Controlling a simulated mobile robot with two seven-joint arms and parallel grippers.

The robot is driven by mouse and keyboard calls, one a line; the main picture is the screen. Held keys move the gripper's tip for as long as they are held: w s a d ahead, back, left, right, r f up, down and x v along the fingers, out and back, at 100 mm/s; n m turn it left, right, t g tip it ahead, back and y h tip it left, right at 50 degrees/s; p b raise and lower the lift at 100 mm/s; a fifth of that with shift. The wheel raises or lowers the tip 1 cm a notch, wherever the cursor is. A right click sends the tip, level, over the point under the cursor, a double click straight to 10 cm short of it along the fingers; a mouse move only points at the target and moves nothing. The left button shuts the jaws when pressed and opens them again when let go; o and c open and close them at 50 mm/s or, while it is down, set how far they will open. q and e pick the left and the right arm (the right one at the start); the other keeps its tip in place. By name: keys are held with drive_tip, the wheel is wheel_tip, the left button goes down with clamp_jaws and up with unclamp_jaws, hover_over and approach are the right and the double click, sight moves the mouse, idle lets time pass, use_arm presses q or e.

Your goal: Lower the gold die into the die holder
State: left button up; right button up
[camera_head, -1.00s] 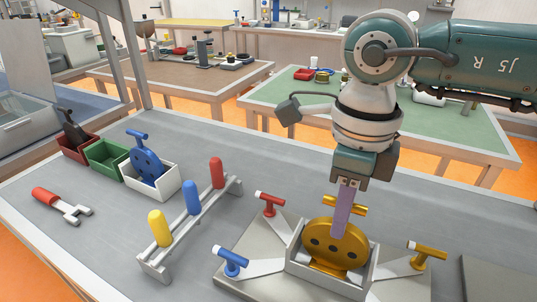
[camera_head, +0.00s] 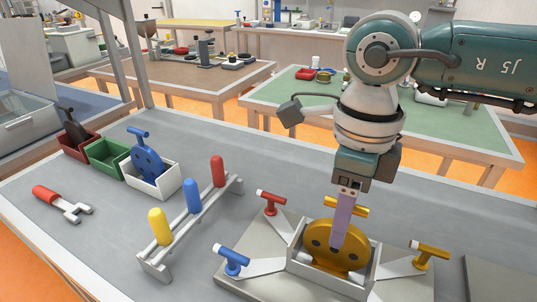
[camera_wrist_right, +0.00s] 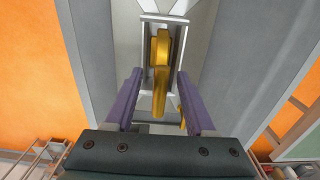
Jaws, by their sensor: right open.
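The gold die (camera_head: 352,255) is a round upright disc with dark holes and a gold T-handle (camera_head: 357,210) on top. It sits between the walls of the grey die holder (camera_head: 327,283), which hides its lower edge; I cannot tell whether it touches the bottom. My right gripper (camera_head: 336,245) comes down from above, its purple finger in front of the die. In the right wrist view, the two purple fingers (camera_wrist_right: 160,114) stand apart on either side of the gold die (camera_wrist_right: 161,52), with visible gaps. My left gripper is not in view.
Blue (camera_head: 232,261), red (camera_head: 270,202) and gold (camera_head: 430,253) handled clamps surround the holder. Bare bench lies behind.

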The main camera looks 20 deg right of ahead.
wheel_tip(320, 180, up, 9)
drive_tip(key=shift+w+r+b, duration=0.1)
drive_tip(key=shift+b, duration=0.6)
drive_tip(key=shift+r, duration=0.4)
idle(0.3)
